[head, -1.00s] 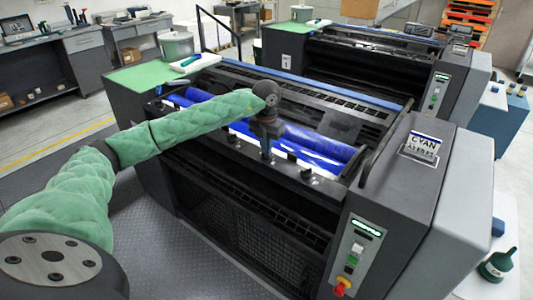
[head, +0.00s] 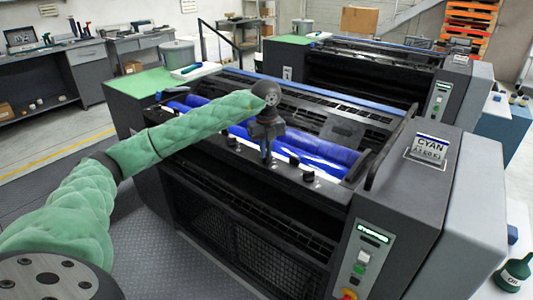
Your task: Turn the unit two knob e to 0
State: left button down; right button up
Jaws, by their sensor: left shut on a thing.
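The near ink unit (head: 262,181) has a blue ink roller (head: 318,152) and a dark front rail with a row of small black knobs. My left gripper (head: 267,157) points down at this rail, shut on a knob that its fingers hide. Two black knobs show on the rail to its right, a nearer one (head: 293,161) and a farther one (head: 308,176). More small knobs sit to its left, partly behind my green-sleeved arm. I cannot read knob letters or the held knob's setting. My right gripper is not in view.
A second unit (head: 350,72) stands behind. A green oil can (head: 514,271) is at the lower right. Workbenches line the left wall.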

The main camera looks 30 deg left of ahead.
pick_arm(q)
jog(key=shift+n, duration=0.7)
jog(key=shift+a+r+n+b, duration=0.15)
jog(key=shift+n+b, duration=0.15)
jog(key=shift+n, duration=0.5)
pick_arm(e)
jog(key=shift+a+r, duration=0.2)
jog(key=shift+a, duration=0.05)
pick_arm(q)
jog(key=c, duration=1.5)
grip_release()
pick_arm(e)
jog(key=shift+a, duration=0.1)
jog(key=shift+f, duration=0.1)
